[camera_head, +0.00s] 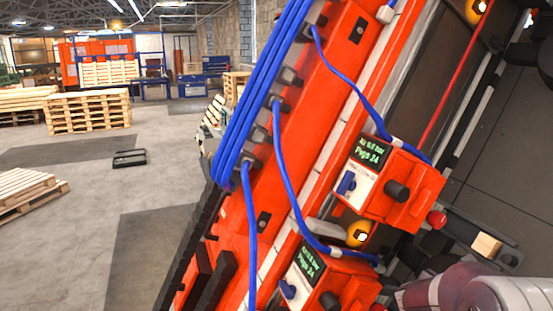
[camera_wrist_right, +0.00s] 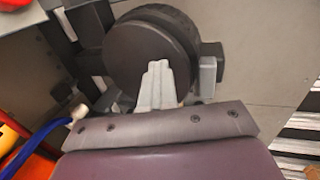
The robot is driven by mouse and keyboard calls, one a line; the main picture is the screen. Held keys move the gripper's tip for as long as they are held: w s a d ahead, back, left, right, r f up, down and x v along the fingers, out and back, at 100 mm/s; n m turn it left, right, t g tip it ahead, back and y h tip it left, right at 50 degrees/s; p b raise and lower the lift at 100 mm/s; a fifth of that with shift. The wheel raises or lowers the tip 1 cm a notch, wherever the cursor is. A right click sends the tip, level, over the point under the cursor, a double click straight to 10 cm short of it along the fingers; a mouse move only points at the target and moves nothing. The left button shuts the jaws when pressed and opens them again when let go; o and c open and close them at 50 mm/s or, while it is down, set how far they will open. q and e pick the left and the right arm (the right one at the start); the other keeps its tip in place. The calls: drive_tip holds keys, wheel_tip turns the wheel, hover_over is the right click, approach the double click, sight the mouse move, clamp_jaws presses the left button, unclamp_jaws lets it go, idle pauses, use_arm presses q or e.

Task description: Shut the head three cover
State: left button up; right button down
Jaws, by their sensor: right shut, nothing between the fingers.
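Two orange head boxes with green-lit displays, black knobs and blue switches sit on the orange gantry beam in the head view: an upper one (camera_head: 388,180) and a lower one (camera_head: 325,280), cut by the bottom edge. I cannot tell which head is number three, and no cover is clearly readable. In the right wrist view, my right gripper (camera_wrist_right: 158,68) has its pale grey fingers together and empty, in front of a dark round part (camera_wrist_right: 150,45). I cannot tell whether they touch it or whether it is the cover. My left gripper is out of view.
Blue hoses (camera_head: 262,75) run along the orange gantry beam (camera_head: 330,100) and loop to the boxes. A red knob (camera_head: 436,219) and a small wooden block (camera_head: 486,245) are at the right. Stacked pallets (camera_head: 88,110) stand far left, with open grey floor (camera_head: 150,190) between.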

drive_tip(key=s+a+r+p, duration=0.2)
drive_tip(key=a+r, duration=0.1)
drive_tip(key=a, duration=0.4)
drive_tip(key=shift+a+r, duration=0.25)
drive_tip(key=shift+r, duration=0.15)
idle(0.3)
